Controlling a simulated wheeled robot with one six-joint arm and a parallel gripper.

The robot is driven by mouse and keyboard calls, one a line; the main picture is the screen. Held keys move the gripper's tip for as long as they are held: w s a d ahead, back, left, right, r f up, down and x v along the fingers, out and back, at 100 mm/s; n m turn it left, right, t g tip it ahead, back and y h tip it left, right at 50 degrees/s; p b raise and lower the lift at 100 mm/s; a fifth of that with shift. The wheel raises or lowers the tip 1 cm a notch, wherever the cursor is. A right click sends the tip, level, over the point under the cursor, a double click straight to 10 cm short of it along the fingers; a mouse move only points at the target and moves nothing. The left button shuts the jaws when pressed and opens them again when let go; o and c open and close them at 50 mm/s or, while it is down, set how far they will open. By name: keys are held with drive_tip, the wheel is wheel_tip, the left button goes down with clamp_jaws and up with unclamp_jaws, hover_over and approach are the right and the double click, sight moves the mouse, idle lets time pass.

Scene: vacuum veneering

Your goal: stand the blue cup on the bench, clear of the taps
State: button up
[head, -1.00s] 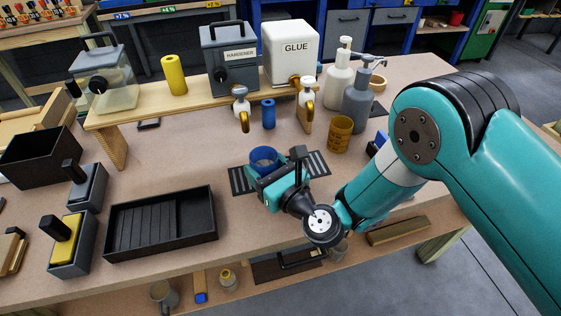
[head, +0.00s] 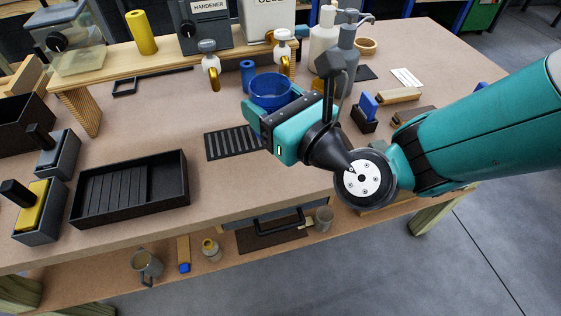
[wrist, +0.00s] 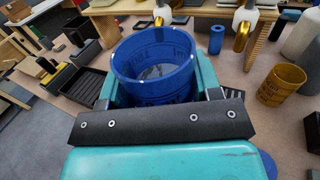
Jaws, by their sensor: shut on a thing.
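The blue cup (head: 271,91) is upright in my gripper (head: 268,108), which is shut on it above the bench (head: 250,180). In the wrist view the cup (wrist: 155,68) sits between the two teal fingers; its inside looks mostly empty, with something pale at the bottom. The taps are brass, under the hardener and glue tanks: the left tap (head: 214,80) and the right tap (head: 285,58). In the head view the cup is in front of and between them. How high the cup is above the bench cannot be told exactly.
A slotted dark grate (head: 228,143) lies on the bench left of my gripper. A black tray (head: 132,188) is further left. A small blue cylinder (head: 248,76) stands behind the cup. Pump bottles (head: 347,62) stand behind right. Bare bench lies between tray and grate.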

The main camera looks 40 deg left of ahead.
sight(279, 77)
drive_tip(key=shift+t, duration=0.3)
drive_tip(key=r, duration=0.1)
drive_tip(key=w+r, duration=0.1)
drive_tip(key=r, duration=0.2)
drive_tip(key=shift+w+r+p, duration=0.2)
drive_tip(key=shift+w+p, duration=0.05)
drive_tip(key=shift+p, duration=0.15)
drive_tip(key=shift+w+f+m, duration=0.2)
drive_tip(key=shift+f+m, duration=0.1)
drive_tip(key=shift+f, duration=0.05)
wheel_tip(279, 77, down, 19)
drive_tip(key=b, duration=0.6)
drive_tip(key=shift+b, duration=0.4)
drive_tip(key=shift+f, duration=0.2)
drive_tip(key=o, duration=1.1)
drive_tip(key=shift+r, duration=0.1)
drive_tip(key=shift+r, duration=0.1)
drive_tip(key=shift+d, duration=0.1)
